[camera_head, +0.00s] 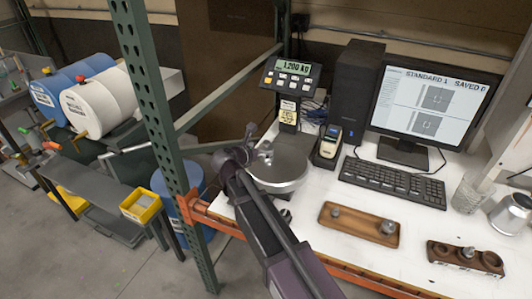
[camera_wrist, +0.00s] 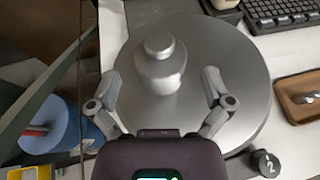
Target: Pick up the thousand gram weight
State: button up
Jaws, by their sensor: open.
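A silver knobbed weight (camera_wrist: 162,66) stands upright on the round metal scale pan (camera_wrist: 235,60) in the wrist view; no marking is readable on it. My gripper (camera_wrist: 161,80) is open, with one finger on each side of the weight and visible gaps between. In the head view my gripper (camera_head: 258,152) is over the scale pan (camera_head: 278,184), and my arm hides part of the pan. The scale display (camera_head: 293,67) reads 1.200 kg.
A wooden tray (camera_head: 350,232) holds a small and a larger weight. A wooden block (camera_head: 440,250) with round holes sits right of it. A keyboard (camera_head: 392,182), monitor (camera_head: 430,105) and glass beaker (camera_head: 468,195) stand behind. A green rack post (camera_head: 160,110) rises left of my arm.

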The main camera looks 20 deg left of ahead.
aim_at(269, 146)
jog(key=shift+b+x, duration=1.05)
jog(key=shift+x, duration=1.55)
jog(key=c, duration=1.2)
jog(key=shift+r+p, duration=0.2)
jog(key=shift+p, duration=0.1)
jog(key=shift+c, duration=0.2)
jog(key=shift+r+p, duration=1.55)
jog(key=s+d, duration=0.2)
jog(key=s, duration=0.5)
jog(key=s+d+r+p, duration=0.1)
jog(key=s+d, duration=0.2)
jog(key=s, duration=0.5)
jog(key=shift+d+r, duration=0.2)
jog(key=shift+r, duration=0.05)
